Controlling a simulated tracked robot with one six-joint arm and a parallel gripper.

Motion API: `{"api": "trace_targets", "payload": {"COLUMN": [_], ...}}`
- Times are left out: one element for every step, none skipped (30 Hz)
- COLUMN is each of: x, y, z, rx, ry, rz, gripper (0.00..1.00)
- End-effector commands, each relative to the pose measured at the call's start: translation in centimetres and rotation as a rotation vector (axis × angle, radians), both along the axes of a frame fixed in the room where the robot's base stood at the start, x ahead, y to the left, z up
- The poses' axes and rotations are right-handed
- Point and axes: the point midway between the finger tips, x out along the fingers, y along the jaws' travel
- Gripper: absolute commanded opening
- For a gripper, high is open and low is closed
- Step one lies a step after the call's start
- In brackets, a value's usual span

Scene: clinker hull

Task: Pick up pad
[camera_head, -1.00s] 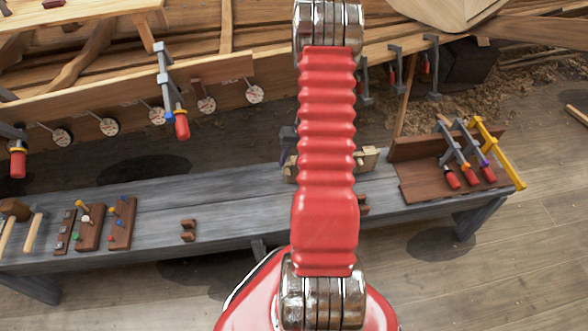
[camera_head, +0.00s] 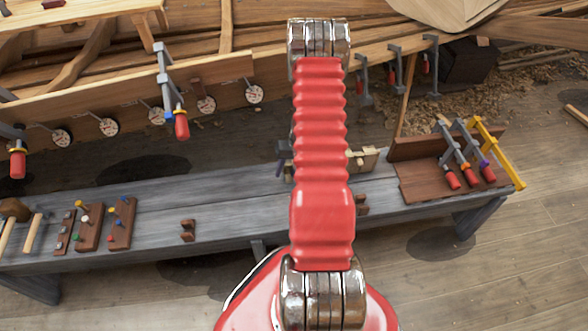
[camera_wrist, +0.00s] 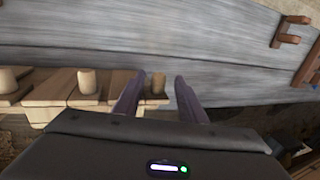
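The pad is most likely one of the small brown notched wooden pieces on the grey bench. One such piece (camera_head: 188,230) sits near the bench's front edge, left of my arm. Another brown piece (camera_head: 362,205) shows partly behind the right side of my arm. A peg shows between the fingers in the picture; contact cannot be told. My arm hides most of the gripper in the head view.
The long grey bench (camera_head: 225,195) holds peg blocks (camera_head: 90,226) and mallets at the left. At its right end a brown rack (camera_head: 410,182) holds several clamps. The planked hull with clamps and dials rises behind.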

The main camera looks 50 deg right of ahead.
Motion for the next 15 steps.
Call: {"api": "trace_targets", "payload": {"x": [0.0, 0.0, 0.0, 0.0, 0.0, 0.0, 0.0, 0.2, 0.3, 0.3, 0.4, 0.4, 0.4, 0.5, 0.5], "y": [0.1, 0.2, 0.3, 0.3, 0.4, 0.5, 0.5, 0.6, 0.6, 0.7, 0.8, 0.8, 0.8, 0.9, 0.9], "z": [-0.5, -0.8, -1.2, -1.5, -1.9, -2.4, -2.8, -3.1, -3.6, -3.9, -4.1, -4.3, -4.5, -4.6, -4.7], "rx": [0.001, 0.002, 0.002, 0.003, 0.003, 0.003, 0.003, 0.001, 0.001, 0.001, 0.001, 0.000, 0.000, 0.001, 0.001], "ry": [0.001, 0.002, 0.003, 0.002, 0.002, 0.003, 0.003, 0.002, 0.002, 0.001, 0.001, 0.001, 0.001, 0.001, 0.001], "rz": [0.001, 0.000, -0.001, -0.001, 0.000, 0.000, 0.000, 0.000, 0.000, 0.001, 0.001, 0.001, 0.001, 0.000, 0.000], "gripper": [0.38, 0.38, 0.38, 0.38, 0.38, 0.38, 0.38, 0.38, 0.38, 0.38, 0.38, 0.38, 0.38, 0.38, 0.38]}}
